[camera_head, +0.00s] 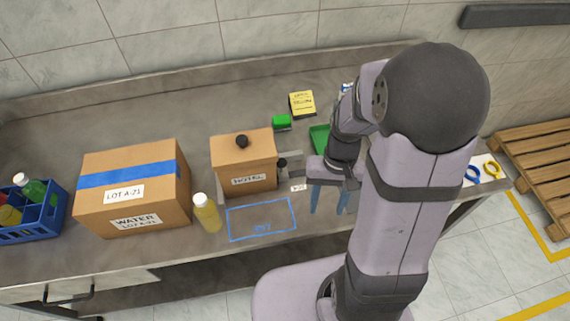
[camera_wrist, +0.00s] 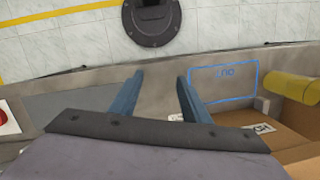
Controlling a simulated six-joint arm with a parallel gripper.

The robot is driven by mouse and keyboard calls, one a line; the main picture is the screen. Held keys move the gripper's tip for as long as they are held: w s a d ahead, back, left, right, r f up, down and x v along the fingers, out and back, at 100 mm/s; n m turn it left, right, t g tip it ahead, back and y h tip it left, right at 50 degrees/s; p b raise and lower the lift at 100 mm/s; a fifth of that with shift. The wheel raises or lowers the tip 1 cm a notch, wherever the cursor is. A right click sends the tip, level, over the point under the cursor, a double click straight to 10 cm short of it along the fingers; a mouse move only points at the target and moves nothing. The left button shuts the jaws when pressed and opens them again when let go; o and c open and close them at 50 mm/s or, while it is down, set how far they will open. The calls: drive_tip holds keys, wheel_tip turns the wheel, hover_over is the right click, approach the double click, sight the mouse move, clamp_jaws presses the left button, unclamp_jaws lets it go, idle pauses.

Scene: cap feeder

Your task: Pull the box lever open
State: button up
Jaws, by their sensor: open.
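The brown box (camera_head: 244,165) stands on the bench, with a dark knob (camera_head: 241,141) on its lid and a label on its front. A small dark lever knob (camera_head: 283,163) shows at its right side, beside a grey part; the exact lever position is hard to tell. My gripper (camera_head: 329,201) is open and empty, to the right of the box, with its blue fingers pointing down and apart from the lever. In the wrist view the open fingers (camera_wrist: 157,82) have nothing between them but bench and floor. A brown surface (camera_wrist: 285,118) shows at the lower right there.
A blue outline (camera_head: 229,221) is marked on the bench in front of the box. A yellow bottle (camera_head: 207,214), a large carton (camera_head: 133,208) and a blue crate (camera_head: 54,224) stand to the left.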

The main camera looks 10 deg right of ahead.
drive_tip(key=w+f+m+t+y, duration=0.15)
drive_tip(key=w+m, duration=0.25)
drive_tip(key=w, duration=0.4)
drive_tip(key=m+t+y, duration=0.2)
drive_tip(key=m, duration=0.5)
approach(284, 160)
drive_tip(key=f, duration=0.2)
drive_tip(key=shift+w+a+r+m+g, duration=0.15)
drive_tip(key=shift+w+a+m+g, duration=0.15)
drive_tip(key=shift+m, duration=0.4)
drive_tip(key=shift+p+x, duration=0.6)
drive_tip(key=shift+x, duration=3.05)
drive_tip(key=shift+w, duration=0.1)
